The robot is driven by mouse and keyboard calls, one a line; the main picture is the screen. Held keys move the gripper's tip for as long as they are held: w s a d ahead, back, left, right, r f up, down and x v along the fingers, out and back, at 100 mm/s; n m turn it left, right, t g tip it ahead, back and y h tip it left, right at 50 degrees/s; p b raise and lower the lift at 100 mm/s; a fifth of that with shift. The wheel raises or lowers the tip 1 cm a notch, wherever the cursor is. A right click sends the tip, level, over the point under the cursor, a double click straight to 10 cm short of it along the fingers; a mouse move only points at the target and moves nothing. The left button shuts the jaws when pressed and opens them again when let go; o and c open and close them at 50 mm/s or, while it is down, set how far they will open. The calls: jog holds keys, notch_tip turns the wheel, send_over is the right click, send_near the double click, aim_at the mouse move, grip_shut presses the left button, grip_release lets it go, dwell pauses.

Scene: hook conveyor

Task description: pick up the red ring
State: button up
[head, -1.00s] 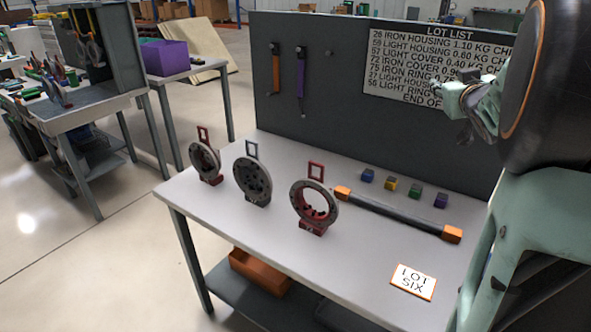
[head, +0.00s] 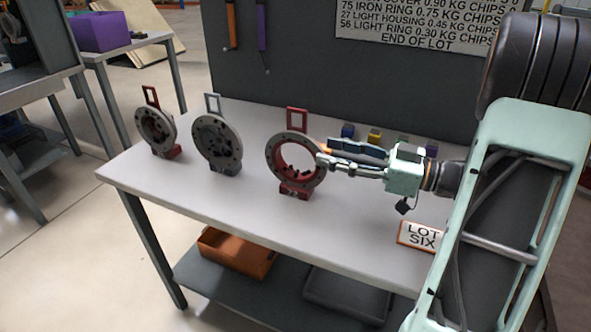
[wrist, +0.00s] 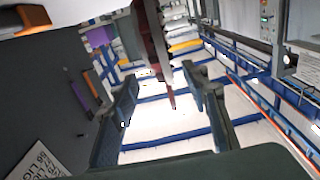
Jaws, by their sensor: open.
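The red ring (head: 272,155) stands upright on the bench, with a grey face, an open centre, a red loop on top and a red foot. Small dark and red bits show low in its opening. My gripper (head: 326,152) is open and empty at the ring's right edge. In the head view one fingertip overlaps the rim; I cannot tell whether it touches. In the wrist view the ring (wrist: 154,40) shows nearly edge-on, its lower end reaching between the spread fingers of my gripper (wrist: 160,92).
A grey cover (head: 217,143) and a red-footed housing (head: 157,130) stand left of the ring on the bench (head: 240,195). Small coloured blocks (head: 375,135) lie behind my gripper. A "LOT SIX" card (head: 420,235) is at front right. A dark panel (head: 300,60) rises behind.

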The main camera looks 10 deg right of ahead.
aim_at(298, 139)
jog(key=x, duration=0.3)
jog(key=shift+r+b+x, duration=0.15)
jog(key=shift+b+x, duration=0.15)
jog(key=shift+x, duration=0.6)
jog(key=shift+r+b+x, duration=0.15)
jog(key=shift+b+x, duration=0.1)
jog(key=shift+x, duration=0.7)
jog(key=shift+r+b+x, duration=0.2)
jog(key=shift+b+x, duration=0.1)
jog(key=shift+x, duration=0.6)
grip_shut()
jog(key=shift+r, duration=0.1)
